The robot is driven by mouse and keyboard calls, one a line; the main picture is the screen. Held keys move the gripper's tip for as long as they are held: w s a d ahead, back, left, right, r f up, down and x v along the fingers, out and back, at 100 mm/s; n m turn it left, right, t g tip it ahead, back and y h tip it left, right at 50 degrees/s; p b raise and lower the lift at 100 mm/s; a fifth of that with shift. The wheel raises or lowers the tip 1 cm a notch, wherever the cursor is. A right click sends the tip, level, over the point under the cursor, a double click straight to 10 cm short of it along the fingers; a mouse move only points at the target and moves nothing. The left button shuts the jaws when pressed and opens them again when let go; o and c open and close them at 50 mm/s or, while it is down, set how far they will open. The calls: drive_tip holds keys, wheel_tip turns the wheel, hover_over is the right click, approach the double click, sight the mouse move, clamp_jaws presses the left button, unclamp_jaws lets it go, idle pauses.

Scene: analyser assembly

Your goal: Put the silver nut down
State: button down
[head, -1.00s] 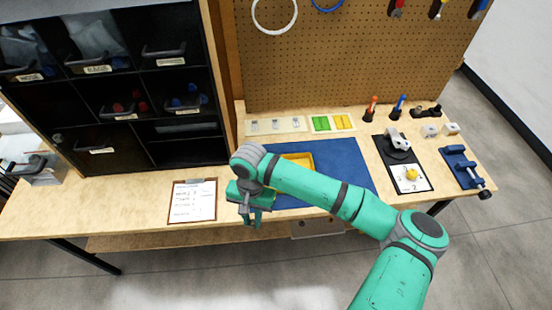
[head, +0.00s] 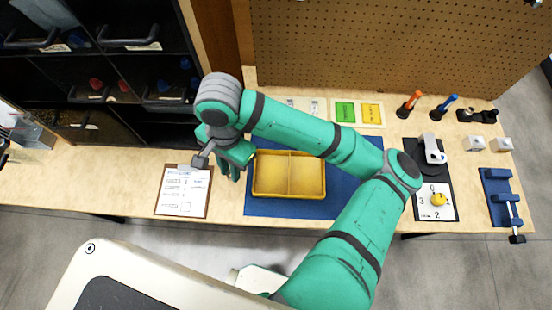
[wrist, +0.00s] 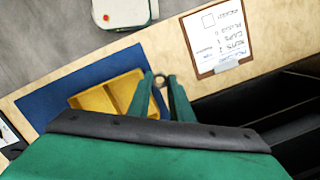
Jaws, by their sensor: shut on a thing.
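My gripper (head: 230,172) hangs between the clipboard and the yellow tray, over the left edge of the blue mat. In the wrist view its two green fingers (wrist: 161,84) close on the silver nut (wrist: 160,78), a small ring held at the fingertips. The nut is too small or hidden to make out in the head view. The yellow two-compartment tray (head: 289,196) lies on the blue mat (head: 330,208), right of my gripper, and looks empty. It also shows in the wrist view (wrist: 104,112), left of the fingers.
A clipboard (head: 183,191) with a paper list lies left of my gripper. Black shelving with bins (head: 100,75) stands at the back left. A black scale-like device (head: 432,160) and a blue vise (head: 497,195) stand at the right.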

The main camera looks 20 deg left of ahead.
drive_tip(key=w+d+f, duration=0.4)
drive_tip(key=w+d, duration=0.1)
drive_tip(key=w, duration=0.3)
hover_over(272, 164)
wheel_tip(272, 164, down, 5)
drive_tip(key=shift+f, duration=0.1)
drive_tip(key=shift+w+d+f, duration=0.1)
drive_tip(key=shift+w+f, duration=0.05)
drive_tip(key=shift+f, duration=0.8)
drive_tip(key=shift+w+f, duration=0.1)
drive_tip(key=shift+f, duration=0.8)
drive_tip(key=shift+f, duration=0.1)
drive_tip(key=c, duration=1.6)
unclamp_jaws()
drive_tip(key=r, duration=0.4)
drive_tip(key=w+r, duration=0.1)
drive_tip(key=r, duration=0.7)
drive_tip(key=shift+w+d, duration=0.25)
drive_tip(key=shift+w, duration=0.1)
